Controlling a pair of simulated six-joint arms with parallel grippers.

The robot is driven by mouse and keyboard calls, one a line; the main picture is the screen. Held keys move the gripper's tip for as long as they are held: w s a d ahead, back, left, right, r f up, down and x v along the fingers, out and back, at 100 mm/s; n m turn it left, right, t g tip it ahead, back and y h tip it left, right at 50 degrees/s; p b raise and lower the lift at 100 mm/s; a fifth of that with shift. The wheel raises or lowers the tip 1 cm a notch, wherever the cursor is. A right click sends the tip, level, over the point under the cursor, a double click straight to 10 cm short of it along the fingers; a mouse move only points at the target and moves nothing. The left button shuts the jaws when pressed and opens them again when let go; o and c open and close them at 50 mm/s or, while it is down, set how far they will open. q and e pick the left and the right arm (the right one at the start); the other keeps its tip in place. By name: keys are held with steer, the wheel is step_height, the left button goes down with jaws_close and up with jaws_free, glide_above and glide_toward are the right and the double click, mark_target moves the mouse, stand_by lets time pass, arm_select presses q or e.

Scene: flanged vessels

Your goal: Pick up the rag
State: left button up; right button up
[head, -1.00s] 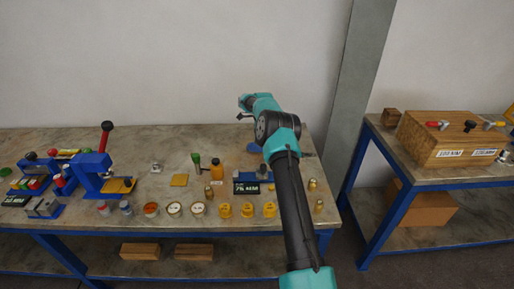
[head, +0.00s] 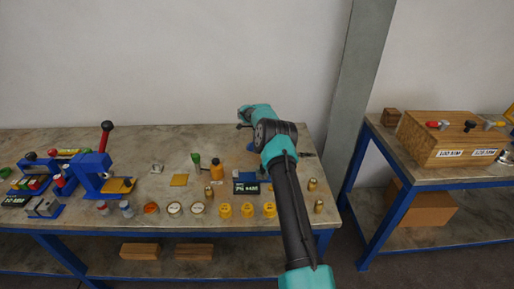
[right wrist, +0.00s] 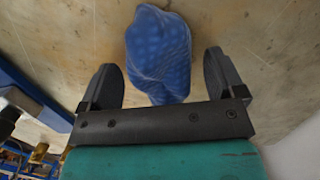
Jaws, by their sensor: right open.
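The rag (right wrist: 158,50) is a crumpled blue cloth with a faint pattern. In the right wrist view it lies on the worktop between the two dark fingers of my right gripper (right wrist: 164,80), with clear gaps on both sides. My right gripper is open. In the head view the right arm reaches over the right end of the bench, and a small blue bit of the rag (head: 251,147) shows beside the wrist; the arm hides the rest. My left gripper is not in view.
The bench (head: 140,150) holds a blue press (head: 92,172), several yellow caps (head: 247,210), round gauges, an orange bottle (head: 217,171) and a black label block (head: 246,187) near the arm. A second table with a wooden box (head: 450,135) stands to the right.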

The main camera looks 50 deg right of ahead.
stand_by(0.4)
steer(key=c, duration=1)
steer(key=shift+r, duration=0.15)
step_height(320, 180, up, 10)
steer(key=shift+f, duration=0.15)
